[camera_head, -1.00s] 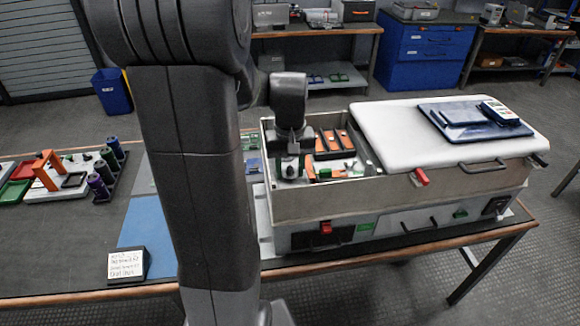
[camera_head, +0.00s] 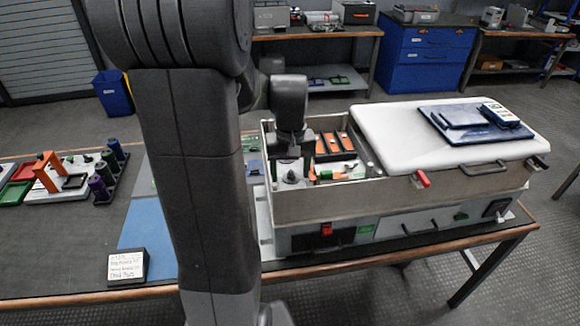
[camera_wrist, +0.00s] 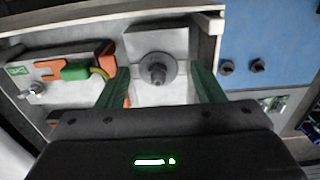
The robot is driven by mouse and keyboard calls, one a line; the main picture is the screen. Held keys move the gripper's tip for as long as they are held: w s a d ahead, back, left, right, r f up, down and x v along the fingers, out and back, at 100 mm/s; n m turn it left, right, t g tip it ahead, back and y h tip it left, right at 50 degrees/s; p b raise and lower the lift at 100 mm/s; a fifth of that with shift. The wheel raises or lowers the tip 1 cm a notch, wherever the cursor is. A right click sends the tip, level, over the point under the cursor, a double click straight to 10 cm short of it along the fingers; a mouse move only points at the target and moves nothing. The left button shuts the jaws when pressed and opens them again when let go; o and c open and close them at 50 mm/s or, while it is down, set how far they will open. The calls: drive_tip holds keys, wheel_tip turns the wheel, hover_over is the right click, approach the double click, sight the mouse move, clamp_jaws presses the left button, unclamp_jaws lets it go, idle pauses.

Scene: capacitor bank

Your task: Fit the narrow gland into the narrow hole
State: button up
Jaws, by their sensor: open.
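In the wrist view, a grey round fitting (camera_wrist: 158,69), with a flange and a short stepped stub, sits upright on a pale block (camera_wrist: 150,42) inside the case. It looks like the gland, but I cannot tell whether it is the narrow one, and any hole under it is hidden. My gripper (camera_wrist: 153,88) is open, with one green finger on each side of the fitting and clear gaps. In the head view, my gripper (camera_head: 293,163) is above the left end of the case (camera_head: 390,200), and the dark fitting (camera_head: 291,176) shows below it.
Orange-capped parts (camera_head: 335,142) stand in the open bay, close to my gripper. The case walls rise around it. A white lid (camera_head: 450,125) carries a blue tray. Bench racks with purple and green cylinders (camera_head: 100,186) stand at left.

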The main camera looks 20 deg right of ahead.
wheel_tip(320, 180, up, 14)
idle(0.5)
drive_tip(key=shift+f, duration=0.15)
